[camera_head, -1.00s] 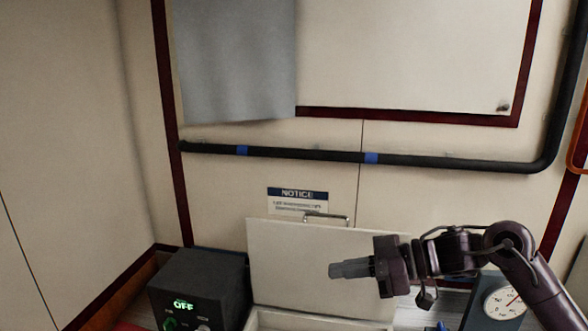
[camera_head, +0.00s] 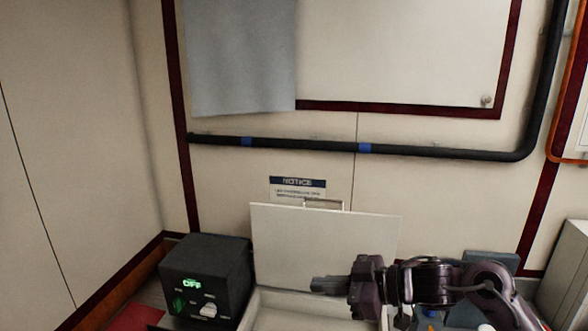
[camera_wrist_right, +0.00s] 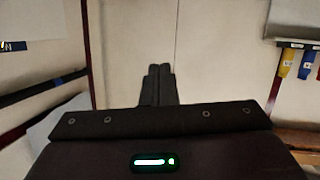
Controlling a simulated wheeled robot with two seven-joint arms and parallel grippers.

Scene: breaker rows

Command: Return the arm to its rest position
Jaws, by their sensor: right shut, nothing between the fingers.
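My right gripper (camera_head: 330,285) comes in from the right in the head view and points left. It is shut and empty, in front of the raised white lid (camera_head: 322,236) of an open box (camera_head: 296,306). In the right wrist view its two fingers (camera_wrist_right: 158,84) lie side by side with the wall beyond them. The right arm (camera_head: 440,281) is bent low at the lower right. My left gripper is not in view.
A black control box (camera_head: 205,277) with a green OFF display stands left of the white box. A notice label (camera_head: 297,188) and a black pipe (camera_head: 440,152) are on the wall. Coloured tags (camera_wrist_right: 296,62) hang at right in the wrist view. The space above the arm is clear.

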